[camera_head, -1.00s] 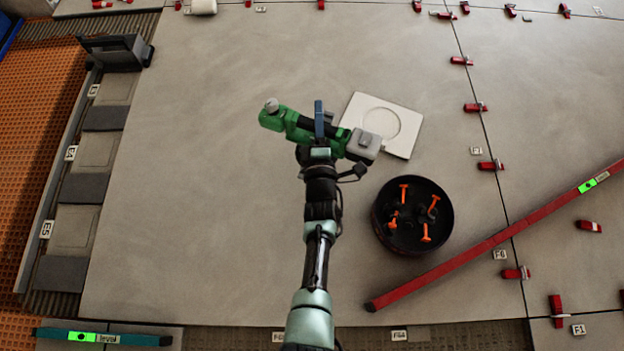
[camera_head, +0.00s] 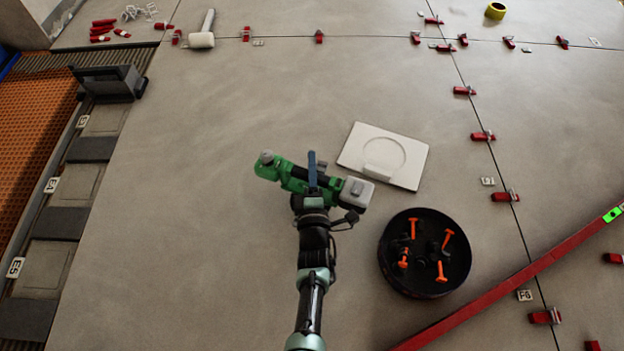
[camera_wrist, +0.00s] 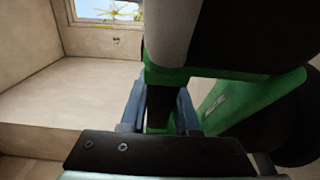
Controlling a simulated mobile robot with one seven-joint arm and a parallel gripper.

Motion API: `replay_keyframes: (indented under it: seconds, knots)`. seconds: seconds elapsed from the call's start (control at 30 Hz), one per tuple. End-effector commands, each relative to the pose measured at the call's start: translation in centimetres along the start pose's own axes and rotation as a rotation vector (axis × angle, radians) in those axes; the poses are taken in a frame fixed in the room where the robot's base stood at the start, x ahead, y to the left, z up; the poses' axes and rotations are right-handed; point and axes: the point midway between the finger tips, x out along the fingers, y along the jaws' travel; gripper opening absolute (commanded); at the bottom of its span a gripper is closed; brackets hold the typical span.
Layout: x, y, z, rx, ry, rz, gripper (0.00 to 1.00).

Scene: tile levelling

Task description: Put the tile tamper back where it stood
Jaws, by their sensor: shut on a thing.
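The tile tamper (camera_head: 282,172) is a green and black tool with a grey block at its right end. My gripper (camera_head: 313,178) is shut on its middle and holds it over the large grey tile, apparently above the floor. In the wrist view the tamper's green and dark body (camera_wrist: 230,105) fills the right side, between the blue fingers of my gripper (camera_wrist: 160,108). A white square plate (camera_head: 355,150) with a round ring marking lies on the tile just right of and beyond the tamper. The tamper's underside is hidden.
A black round tub (camera_head: 385,262) with orange-handled pieces stands right of my arm. A long red bar (camera_head: 500,287) lies diagonally at the lower right. Red clips (camera_head: 483,137) line the tile joints. A white mallet (camera_head: 201,40) lies at the far left. The tile left of the tamper is clear.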

Motion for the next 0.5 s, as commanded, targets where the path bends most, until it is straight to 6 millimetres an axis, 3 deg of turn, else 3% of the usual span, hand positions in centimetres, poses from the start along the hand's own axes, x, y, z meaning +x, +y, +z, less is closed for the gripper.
replay_keyframes:
  seconds: [0.07, 0.37, 0.5]
  knots:
    - [0.3, 0.1, 0.0, 0.001, 0.0, 0.014, 0.0]
    - [0.2, -3.1, 0.0, 0.0, 0.001, 0.011, 0.0]
    - [0.2, -3.2, 0.0, 0.0, 0.002, 0.013, 0.0]
